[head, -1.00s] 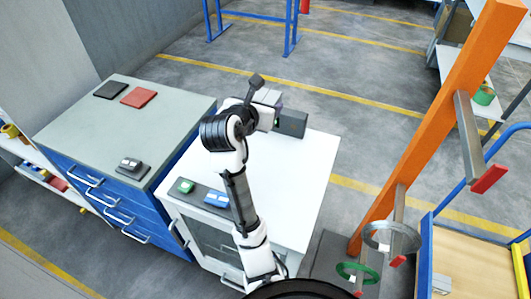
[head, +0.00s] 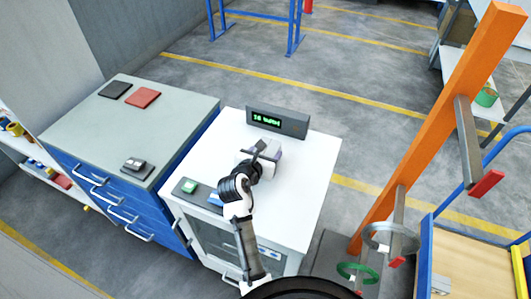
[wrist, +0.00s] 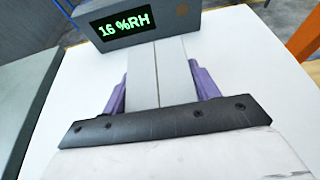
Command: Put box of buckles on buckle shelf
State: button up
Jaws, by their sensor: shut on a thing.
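In the wrist view, a plain grey box (wrist: 158,75) with a seam down its middle lies between the purple fingers of my gripper (wrist: 160,88). The gripper is shut on it, one finger against each side. Its contents do not show. In the head view my gripper (head: 268,157) is over the middle of the white cabinet top (head: 308,165), and the box is mostly hidden by the hand. I cannot tell whether the box touches the surface. No shelf is clearly marked for buckles; a shelf with small coloured items (head: 38,172) stands at the far left.
A humidity display (head: 278,122) stands at the cabinet's back edge, beyond the gripper. A green button panel (head: 189,187) lies at the front left. A blue drawer cabinet (head: 180,125) adjoins on the left. An orange post (head: 432,130) with hanging coils rises on the right.

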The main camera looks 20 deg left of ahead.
jog(key=shift+f, duration=0.25)
jog(key=shift+f, duration=0.1)
jog(key=o, duration=1.4)
